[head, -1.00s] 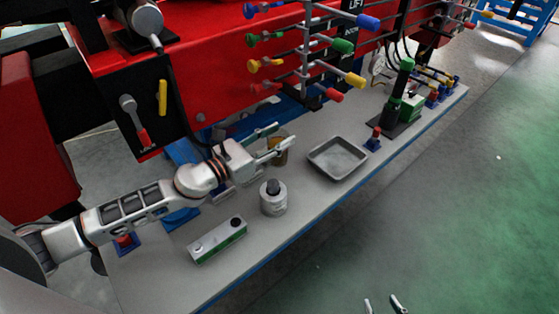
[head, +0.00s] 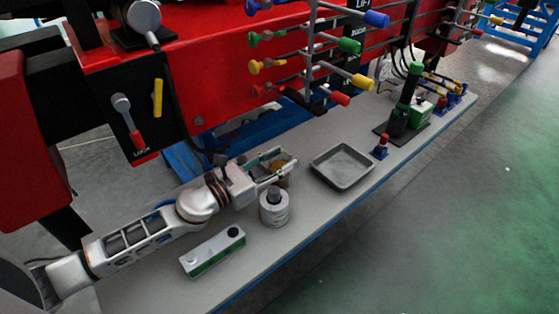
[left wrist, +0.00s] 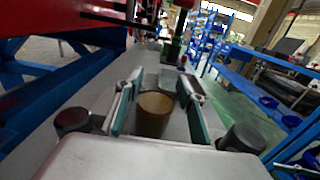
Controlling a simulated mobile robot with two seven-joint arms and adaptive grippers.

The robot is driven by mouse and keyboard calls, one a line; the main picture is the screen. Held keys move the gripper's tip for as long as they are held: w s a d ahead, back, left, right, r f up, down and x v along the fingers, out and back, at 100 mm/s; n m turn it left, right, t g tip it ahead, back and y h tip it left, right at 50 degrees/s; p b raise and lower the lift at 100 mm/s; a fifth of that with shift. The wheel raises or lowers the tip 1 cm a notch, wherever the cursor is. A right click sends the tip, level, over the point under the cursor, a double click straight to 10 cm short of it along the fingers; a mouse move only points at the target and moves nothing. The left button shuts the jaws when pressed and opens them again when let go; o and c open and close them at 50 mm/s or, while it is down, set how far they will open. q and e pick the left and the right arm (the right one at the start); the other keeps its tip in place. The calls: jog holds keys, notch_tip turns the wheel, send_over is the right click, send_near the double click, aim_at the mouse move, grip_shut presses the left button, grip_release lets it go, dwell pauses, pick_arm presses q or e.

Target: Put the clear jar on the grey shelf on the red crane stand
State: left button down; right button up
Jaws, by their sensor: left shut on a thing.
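The clear jar with brownish contents (left wrist: 153,112) is between the fingers of my left gripper (head: 281,164). In the head view the fingers mostly hide it. My left gripper is shut on it; the two fingers also show on either side of it in the left wrist view (left wrist: 158,105). The jar is over the grey shelf (head: 310,205), close to its surface; I cannot tell if it touches. The red crane stand (head: 215,75) rises behind the shelf. My right gripper is not in view.
A white and green box (head: 213,252) lies nearer. A shallow metal tray (head: 342,166) is to the right. Coloured levers (head: 340,45) overhang the shelf's back.

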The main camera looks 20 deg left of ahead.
pick_arm(q)
jog(key=c, duration=1.3)
grip_release()
jog(key=shift+f, duration=0.15)
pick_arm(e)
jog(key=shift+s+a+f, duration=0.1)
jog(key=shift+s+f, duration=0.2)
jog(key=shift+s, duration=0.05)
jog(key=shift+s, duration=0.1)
pick_arm(q)
jog(key=shift+r, duration=0.35)
jog(key=v, duration=0.4)
jog(key=f+b+v, duration=0.1)
jog(key=shift+s+a, duration=0.2)
jog(key=shift+s, duration=0.2)
jog(key=b+v, duration=0.1)
jog(key=v, duration=0.3)
jog(key=shift+s+a+r+b, duration=0.1)
jog(key=shift+s+a+b, duration=0.1)
jog(key=shift+s+b, duration=0.15)
jog(key=shift+s+a+r, duration=0.25)
jog(key=shift+s+a, duration=0.2)
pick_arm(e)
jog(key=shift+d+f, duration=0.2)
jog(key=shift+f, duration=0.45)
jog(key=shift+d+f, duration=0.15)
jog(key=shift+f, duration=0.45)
